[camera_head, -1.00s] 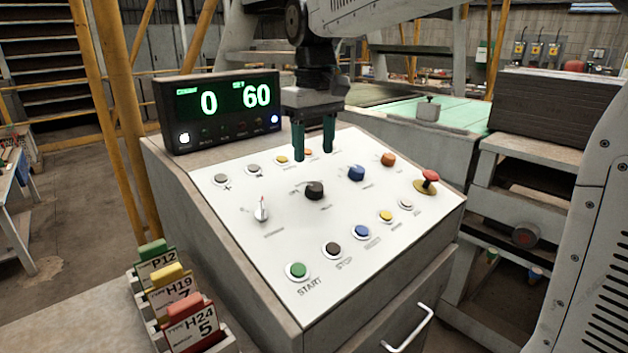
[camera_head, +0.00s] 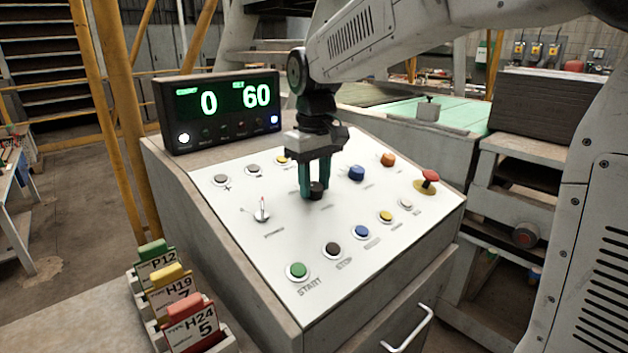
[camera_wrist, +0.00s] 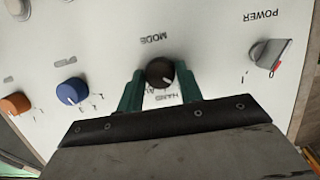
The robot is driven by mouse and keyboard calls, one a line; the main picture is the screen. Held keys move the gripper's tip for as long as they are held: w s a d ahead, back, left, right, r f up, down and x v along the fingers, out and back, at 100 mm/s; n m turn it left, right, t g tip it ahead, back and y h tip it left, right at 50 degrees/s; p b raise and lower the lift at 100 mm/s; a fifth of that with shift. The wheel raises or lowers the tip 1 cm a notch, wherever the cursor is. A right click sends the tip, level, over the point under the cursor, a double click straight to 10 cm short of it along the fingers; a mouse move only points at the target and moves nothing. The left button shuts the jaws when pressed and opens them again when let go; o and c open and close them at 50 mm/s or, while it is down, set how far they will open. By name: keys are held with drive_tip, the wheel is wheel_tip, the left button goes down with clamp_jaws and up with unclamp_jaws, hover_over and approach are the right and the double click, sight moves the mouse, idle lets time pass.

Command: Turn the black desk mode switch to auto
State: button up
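The black mode switch (camera_head: 316,191) is a round knob near the middle of the white sloped panel (camera_head: 235,196). In the wrist view the knob (camera_wrist: 160,72) shows below the upside-down word MODE, with HAND and part of another label between the fingers. A small white mark on the knob is toward its lower right. My gripper (camera_head: 316,194) is low over the panel, with one green finger on each side of the knob. In the wrist view my gripper's fingertips (camera_wrist: 160,76) sit close against the knob's sides, shut on it. The AUTO label is partly hidden.
The power switch (camera_head: 262,211) is left of the knob and a blue knob (camera_head: 356,173) is right of it. A green START button (camera_head: 298,270), several other buttons and a red emergency button (camera_head: 430,176) surround them. The display (camera_head: 218,110) reads 0 and 60.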

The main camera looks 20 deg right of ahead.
drive_tip(key=c, duration=0.4)
drive_tip(key=m+y, duration=0.1)
drive_tip(key=m, duration=0.3)
drive_tip(key=shift+d, duration=0.15)
drive_tip(key=m, duration=0.2)
drive_tip(key=m+y, duration=0.1)
drive_tip(key=m, duration=0.2)
drive_tip(key=shift+d+m+y, duration=0.15)
drive_tip(key=shift+m+y, duration=0.15)
drive_tip(key=m+t+y, duration=0.1)
drive_tip(key=m, duration=0.4)
drive_tip(key=shift+s, duration=0.15)
drive_tip(key=shift+s+d+f+m+t+y, duration=0.1)
drive_tip(key=shift+m+t+y, duration=0.15)
drive_tip(key=shift+m, duration=0.95)
drive_tip(key=shift+m+t+y, duration=0.15)
drive_tip(key=shift+m+t, duration=0.2)
drive_tip(key=shift+m, duration=0.85)
